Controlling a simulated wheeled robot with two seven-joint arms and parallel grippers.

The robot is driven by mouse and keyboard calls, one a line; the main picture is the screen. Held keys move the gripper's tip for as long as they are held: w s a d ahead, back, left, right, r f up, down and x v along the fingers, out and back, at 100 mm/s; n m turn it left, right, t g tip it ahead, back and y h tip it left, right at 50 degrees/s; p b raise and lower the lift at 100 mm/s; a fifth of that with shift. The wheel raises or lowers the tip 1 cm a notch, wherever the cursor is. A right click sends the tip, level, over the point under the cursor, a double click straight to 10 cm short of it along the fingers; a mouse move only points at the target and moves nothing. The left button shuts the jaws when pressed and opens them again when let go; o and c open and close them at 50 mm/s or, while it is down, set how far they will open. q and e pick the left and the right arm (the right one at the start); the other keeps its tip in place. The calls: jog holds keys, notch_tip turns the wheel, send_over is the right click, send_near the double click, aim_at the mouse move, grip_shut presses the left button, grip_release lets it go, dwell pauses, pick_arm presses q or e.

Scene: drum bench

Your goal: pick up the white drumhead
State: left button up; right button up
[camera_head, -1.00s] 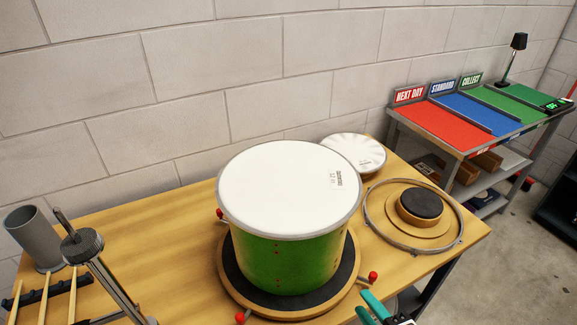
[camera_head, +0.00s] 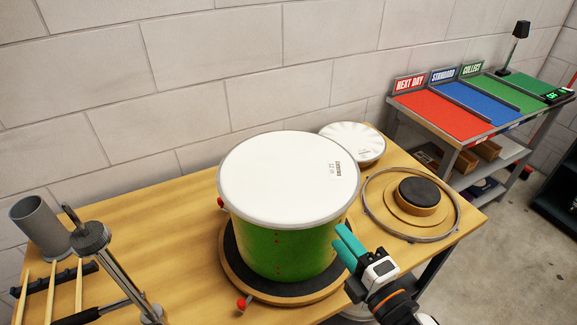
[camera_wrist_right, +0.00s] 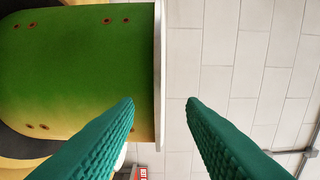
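The white drumhead (camera_head: 285,172) lies flat on top of the green drum (camera_head: 280,245), with small dark print near its right edge. Its edge shows in the right wrist view as a pale strip (camera_wrist_right: 159,70) beside the drum's green side. My right gripper (camera_head: 345,242) is at the drum's right side, near the drumhead's front right edge. In the right wrist view its two teal fingers (camera_wrist_right: 160,103) are apart, with the drumhead's edge seen between them; I see no grip on it. My left gripper is not in view.
The drum stands on a dark round turntable (camera_head: 240,268) with red-knobbed handles. A smaller whitish disc (camera_head: 353,142) lies behind it. A metal hoop (camera_head: 455,222) lies to the right around a dark-topped round pad (camera_head: 418,192). A grey cup (camera_head: 38,228) and metal rod tool (camera_head: 115,262) stand left.

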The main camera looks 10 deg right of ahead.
aim_at(326, 220)
jog(key=p+x, duration=0.1)
jog(key=x, duration=0.3)
jog(key=shift+r+p, duration=0.1)
jog(key=shift+p, duration=0.25)
jog(key=shift+w+a, duration=0.15)
jog(key=shift+w, duration=0.25)
jog(key=shift+s, duration=0.15)
jog(key=c, duration=0.3)
grip_shut()
